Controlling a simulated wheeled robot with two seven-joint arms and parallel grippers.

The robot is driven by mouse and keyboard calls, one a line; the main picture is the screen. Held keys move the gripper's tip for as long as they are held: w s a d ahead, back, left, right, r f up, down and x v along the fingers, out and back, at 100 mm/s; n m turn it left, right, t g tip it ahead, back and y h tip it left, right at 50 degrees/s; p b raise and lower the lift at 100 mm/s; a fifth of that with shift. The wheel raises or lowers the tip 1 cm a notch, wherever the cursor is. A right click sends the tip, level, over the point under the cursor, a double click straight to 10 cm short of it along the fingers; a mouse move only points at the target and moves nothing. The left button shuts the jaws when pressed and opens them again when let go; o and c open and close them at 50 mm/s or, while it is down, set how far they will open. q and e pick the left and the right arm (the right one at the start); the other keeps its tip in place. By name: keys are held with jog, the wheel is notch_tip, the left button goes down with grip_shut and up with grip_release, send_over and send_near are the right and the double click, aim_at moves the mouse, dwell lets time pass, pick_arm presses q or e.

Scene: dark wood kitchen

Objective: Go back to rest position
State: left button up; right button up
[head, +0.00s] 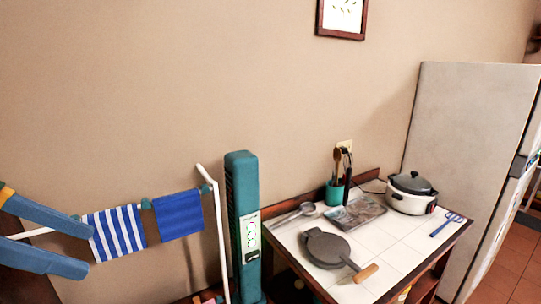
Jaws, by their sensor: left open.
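My left gripper (88,250) comes in from the left edge. Its two blue fingers are spread apart, with nothing visible between them. The fingertips end beside the left edge of a blue-and-white striped cloth (118,233) hanging on a white rack (219,235); I cannot tell whether they touch it. A plain blue cloth (179,214) hangs to its right. My right gripper is not in view.
A teal tower appliance (243,210) stands right of the rack. A white-tiled table (400,240) holds a dark round pan (327,248), a white pot (411,195), a utensil cup (334,192) and a blue utensil (441,228). A fridge (465,130) stands at right.

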pick_arm(q)
jog(key=w+a+f+n+t+b, duration=0.4)
jog(key=w+a+f+n+t, duration=0.75)
jog(key=a+f+n, duration=0.4)
jog(key=s+a+f+n+g+y+b, duration=0.1)
jog(key=a+f+n+y, duration=0.2)
jog(key=f+n, duration=0.5)
jog(key=s+a+f+n+y+b, duration=0.1)
jog(key=s+a+f+n+y, duration=0.2)
jog(key=f, duration=0.9)
jog(key=a+f+n+g+y, duration=0.1)
jog(key=a+f+n+y, duration=0.15)
jog(key=f+n, duration=0.6)
jog(key=s+d+f+n+g+y+b, duration=0.1)
jog(key=s+d+f+n+g, duration=0.4)
jog(key=f, duration=0.7)
jog(key=s+d+f+g+y+b, duration=0.1)
jog(key=s+d+f, duration=0.3)
jog(key=s+f, duration=0.55)
jog(key=s+d+f+n+g+h+b, duration=0.1)
jog(key=s+d+f+n+g, duration=0.1)
jog(key=s+d+f, duration=0.5)
jog(key=s+d+f+n+g+h, duration=0.1)
jog(key=s+d+f+g, duration=0.4)
jog(key=s+d, duration=0.6)
jog(key=shift+d+f+n+h+b, duration=0.35)
jog(key=shift+d+f+n+b, duration=0.05)
jog(key=shift+d+f+n, duration=0.55)
